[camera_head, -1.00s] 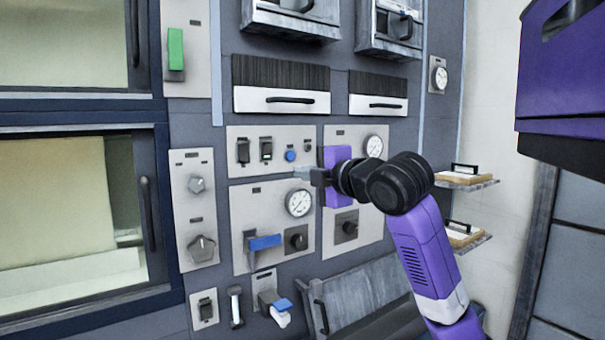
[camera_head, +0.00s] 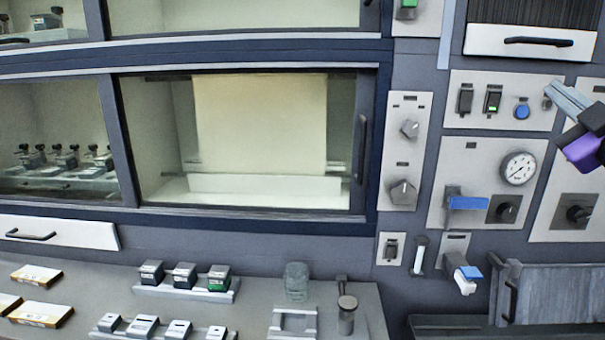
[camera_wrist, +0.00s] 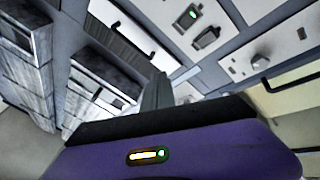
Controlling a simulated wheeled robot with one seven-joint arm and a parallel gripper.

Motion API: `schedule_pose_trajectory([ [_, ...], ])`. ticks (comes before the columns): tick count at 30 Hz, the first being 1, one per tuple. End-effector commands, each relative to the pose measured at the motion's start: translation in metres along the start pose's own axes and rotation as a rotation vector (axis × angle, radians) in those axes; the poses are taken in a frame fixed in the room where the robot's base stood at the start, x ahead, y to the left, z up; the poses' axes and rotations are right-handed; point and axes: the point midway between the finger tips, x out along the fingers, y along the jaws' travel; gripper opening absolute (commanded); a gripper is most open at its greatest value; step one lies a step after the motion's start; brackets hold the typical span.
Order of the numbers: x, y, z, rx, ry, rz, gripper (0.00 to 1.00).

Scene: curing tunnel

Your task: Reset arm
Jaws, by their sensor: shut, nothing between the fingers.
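My gripper (camera_head: 566,98) is at the right edge in the head view, in front of the control panels. Its grey fingers are shut and hold nothing. They point up and left, near the row of switches with the blue button (camera_head: 522,110). Most of my arm is outside the frame. In the wrist view the shut fingers (camera_wrist: 157,92) stand up in the middle, above the purple gripper body with a lit indicator. The panel wall shows tilted behind them, with a green-lit switch (camera_wrist: 190,15).
A windowed chamber (camera_head: 365,225) with a cream panel (camera_head: 260,120) inside fills the middle. Below, a grey counter (camera_head: 255,318) bears small blocks, a clear jar (camera_head: 296,282) and wooden trays (camera_head: 38,276). A blue-handled lever (camera_head: 468,203) and a gauge (camera_head: 519,168) sit on the right panel.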

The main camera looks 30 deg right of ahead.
Motion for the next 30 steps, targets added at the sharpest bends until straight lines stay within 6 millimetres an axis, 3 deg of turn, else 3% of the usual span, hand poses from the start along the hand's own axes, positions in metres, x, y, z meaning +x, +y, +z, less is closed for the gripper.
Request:
schedule_pose_trajectory([
  [8, -0.034, -0.057, 0.007, 0.403, 0.063, 0.115, 0.0],
  [14, -0.072, -0.116, 0.011, 0.645, 0.067, 0.148, 0.0],
  [23, -0.15, -0.211, 0.007, 0.908, 0.018, 0.117, 0.0],
  [30, -0.229, -0.277, -0.007, 1.035, -0.052, 0.021, 0.0],
])
